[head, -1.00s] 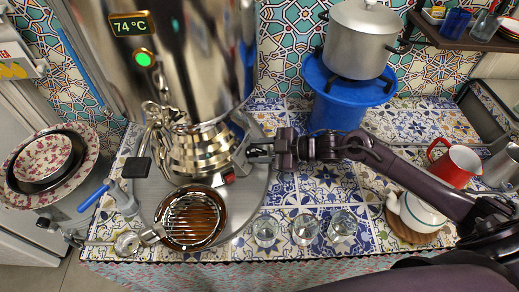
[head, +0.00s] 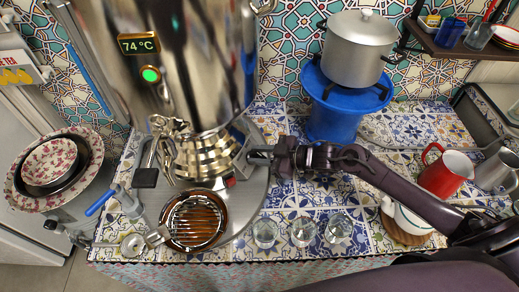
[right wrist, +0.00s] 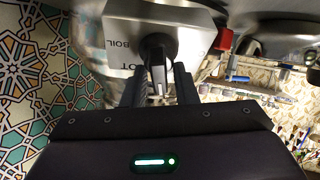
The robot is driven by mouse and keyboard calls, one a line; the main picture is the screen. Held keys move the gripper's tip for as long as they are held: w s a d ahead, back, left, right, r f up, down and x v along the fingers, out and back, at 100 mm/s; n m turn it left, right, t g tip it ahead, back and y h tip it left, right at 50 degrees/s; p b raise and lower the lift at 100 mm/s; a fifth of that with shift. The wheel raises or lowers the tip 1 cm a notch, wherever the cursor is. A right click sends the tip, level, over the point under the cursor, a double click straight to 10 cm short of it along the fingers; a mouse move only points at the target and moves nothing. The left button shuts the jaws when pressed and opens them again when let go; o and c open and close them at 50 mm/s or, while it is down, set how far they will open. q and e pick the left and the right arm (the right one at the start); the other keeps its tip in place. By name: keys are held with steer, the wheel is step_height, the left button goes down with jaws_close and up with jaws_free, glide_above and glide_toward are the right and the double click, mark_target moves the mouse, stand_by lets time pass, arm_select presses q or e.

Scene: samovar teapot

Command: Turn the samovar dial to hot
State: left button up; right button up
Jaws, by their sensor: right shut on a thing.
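The large shiny samovar (head: 190,60) stands at the left of the counter, with a lit 74 °C display (head: 138,43) and a green light (head: 151,75). A pale control box (head: 241,150) sits low on its right side. In the right wrist view the box's panel (right wrist: 125,40) reads BOIL, with another partly hidden word ending in "OT". The black dial (right wrist: 158,45) sticks out of this panel. My right gripper (head: 257,156) reaches the box from the right; its fingers (right wrist: 158,82) are shut on the dial. The dial's exact setting is hard to read. My left gripper is out of view.
Several glasses stand along the counter's front, including one glass (head: 264,233). A round brown drip tray (head: 196,222) lies below the samovar. A blue stand (head: 333,115) with a grey pot (head: 355,50) is behind my right arm. A red jug (head: 445,174) stands at right.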

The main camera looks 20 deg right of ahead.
steer(key=m+p, duration=0.3)
steer(key=m+t+h+p, duration=0.1)
steer(key=m+p, duration=0.1)
steer(key=m, duration=0.1)
steer(key=shift+r+t+h+p, duration=0.2)
steer(key=shift+t+h+p, duration=0.1)
steer(key=shift+p, duration=0.1)
steer(key=shift+w+d+f+m+t+h+p, duration=0.15)
steer(key=shift+m+h+p, duration=0.2)
steer(key=shift+m+p, duration=0.55)
steer(key=shift+d+f+m+t+h+p, duration=0.15)
steer(key=shift+m+h+p, duration=0.3)
steer(key=shift+m, duration=0.75)
steer(key=shift+a, duration=0.1)
steer(key=o, duration=0.7)
steer(key=v, duration=0.7)
steer(key=shift+s+d+b, duration=0.25)
steer(key=shift+d+b, duration=0.05)
